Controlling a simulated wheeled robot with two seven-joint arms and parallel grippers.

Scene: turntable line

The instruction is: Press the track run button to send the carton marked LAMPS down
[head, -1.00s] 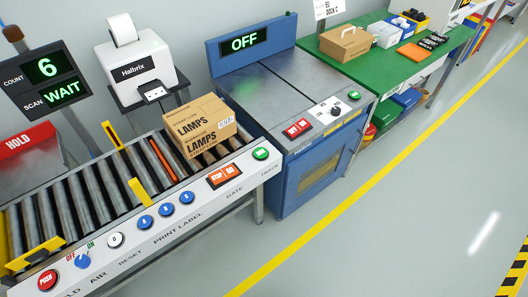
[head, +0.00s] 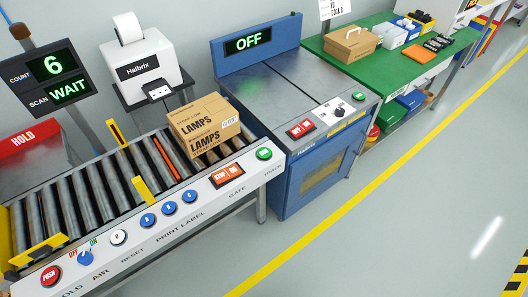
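The carton marked LAMPS (head: 204,124) is a brown box resting on the roller track (head: 96,190), near its right end. A round green button (head: 264,153) sits at the right end of the track's front panel, above the word TRACK. To its left is an orange-red two-part switch (head: 227,175) above the word GATE. Neither of my grippers is in view.
Blue PRINT LABEL buttons (head: 169,208), a white RESET button (head: 118,237), a blue AIR knob (head: 85,258) and a red PUSH button (head: 49,275) line the panel. A blue machine (head: 320,180) reading OFF adjoins the track. A green bench (head: 385,68) stands beyond.

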